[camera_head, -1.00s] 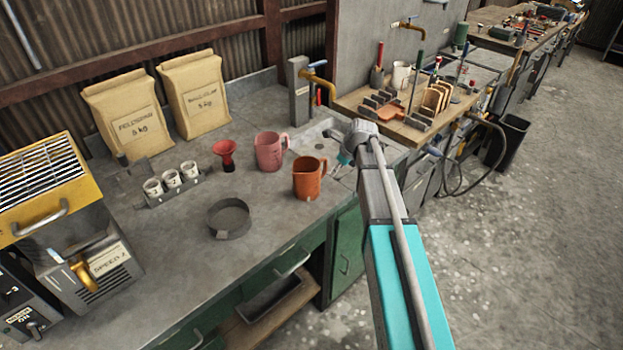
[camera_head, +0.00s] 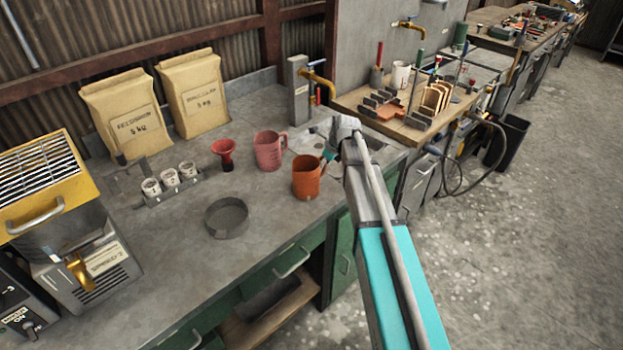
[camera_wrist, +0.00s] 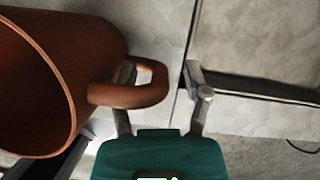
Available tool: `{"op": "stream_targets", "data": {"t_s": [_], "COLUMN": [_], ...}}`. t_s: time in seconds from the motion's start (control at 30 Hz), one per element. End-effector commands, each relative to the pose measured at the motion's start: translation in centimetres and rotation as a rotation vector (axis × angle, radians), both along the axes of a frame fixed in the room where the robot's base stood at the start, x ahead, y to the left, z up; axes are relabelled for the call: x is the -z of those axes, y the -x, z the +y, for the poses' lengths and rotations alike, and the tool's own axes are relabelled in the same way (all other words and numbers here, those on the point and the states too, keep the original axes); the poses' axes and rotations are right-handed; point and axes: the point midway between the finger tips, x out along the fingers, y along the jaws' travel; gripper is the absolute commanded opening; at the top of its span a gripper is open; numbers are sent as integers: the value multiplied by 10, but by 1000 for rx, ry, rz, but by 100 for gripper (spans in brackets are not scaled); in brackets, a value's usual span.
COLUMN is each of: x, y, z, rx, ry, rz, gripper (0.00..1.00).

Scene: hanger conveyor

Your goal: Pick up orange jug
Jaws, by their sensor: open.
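The orange jug (camera_head: 306,178) stands upright on the grey counter, right of the pink jug. In the wrist view the orange jug (camera_wrist: 85,70) fills the left side, with its handle pointing right. My gripper (camera_wrist: 160,80) is open at the handle. Its left finger shows through the handle's opening and its right finger is outside, apart from the handle. Any contact between the left finger and the handle cannot be told. In the head view my gripper (camera_head: 328,156) is mostly hidden by my wrist, close beside the jug's right side.
A pink jug (camera_head: 269,150) stands just left and behind. A red funnel (camera_head: 224,154), a grey ring-shaped dish (camera_head: 227,217) and small white cups (camera_head: 169,178) stand further left. A sink with a brass tap (camera_head: 318,80) lies behind. The counter's front edge is close to the jug.

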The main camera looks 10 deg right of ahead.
Motion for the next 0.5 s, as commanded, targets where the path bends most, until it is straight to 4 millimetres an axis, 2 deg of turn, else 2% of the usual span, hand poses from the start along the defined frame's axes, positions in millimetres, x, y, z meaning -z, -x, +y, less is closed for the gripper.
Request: {"op": "stream_targets", "data": {"t_s": [0.37, 0.5], "x": [0, 0], "y": [0, 0], "z": [1, 1], "rx": [-1, -1], "ry": [0, 0], "rz": [0, 0], "gripper": [61, 39]}}
